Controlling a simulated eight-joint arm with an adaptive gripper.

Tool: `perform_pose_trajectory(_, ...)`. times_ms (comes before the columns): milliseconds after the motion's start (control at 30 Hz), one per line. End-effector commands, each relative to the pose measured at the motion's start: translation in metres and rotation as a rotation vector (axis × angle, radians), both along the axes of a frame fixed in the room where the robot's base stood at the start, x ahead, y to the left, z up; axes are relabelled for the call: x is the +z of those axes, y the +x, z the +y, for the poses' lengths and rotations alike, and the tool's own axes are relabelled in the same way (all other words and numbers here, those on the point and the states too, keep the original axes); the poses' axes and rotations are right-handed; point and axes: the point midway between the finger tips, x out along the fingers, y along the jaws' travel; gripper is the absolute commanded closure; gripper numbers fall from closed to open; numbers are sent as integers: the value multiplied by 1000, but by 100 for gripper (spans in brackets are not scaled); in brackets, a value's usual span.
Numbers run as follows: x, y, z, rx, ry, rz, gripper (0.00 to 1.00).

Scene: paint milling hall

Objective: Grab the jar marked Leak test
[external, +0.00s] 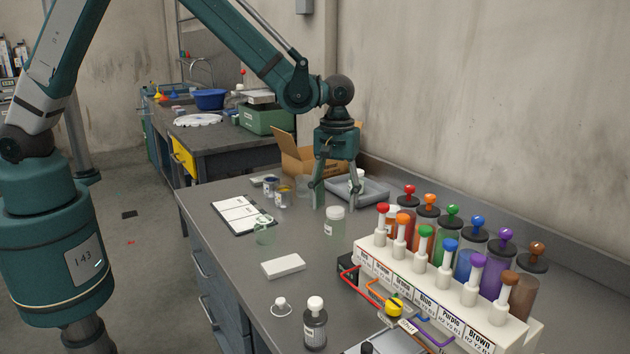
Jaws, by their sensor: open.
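My gripper (335,194) points down over the far part of the grey bench, with its fingers apart and nothing visible between them. A clear jar with a white lid (334,222) stands upright just in front of and below the fingers. It bears a pale label too small to read. An open-looking greenish clear jar (264,231) stands to the left by the clipboard. A dark bottle with a white cap (315,325) stands at the front. I cannot tell which one is marked Leak test.
A white rack (440,290) with several coloured plungers and tubes fills the right side. A clipboard (238,213) and a white block (283,266) lie on the bench.

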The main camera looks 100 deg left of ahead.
Motion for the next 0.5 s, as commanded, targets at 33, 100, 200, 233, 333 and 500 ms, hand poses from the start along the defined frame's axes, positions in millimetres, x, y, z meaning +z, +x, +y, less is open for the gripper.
perform_pose_trajectory(33, 0, 0, 0, 0, 0, 0, 48)
perform_pose_trajectory(100, 0, 0, 0, 0, 0, 0, 48)
perform_pose_trajectory(200, 0, 0, 0, 0, 0, 0, 48)
perform_pose_trajectory(233, 0, 0, 0, 0, 0, 0, 48)
perform_pose_trajectory(333, -2, 0, 0, 0, 0, 0, 48)
perform_pose_trajectory(500, -14, 0, 0, 0, 0, 0, 48)
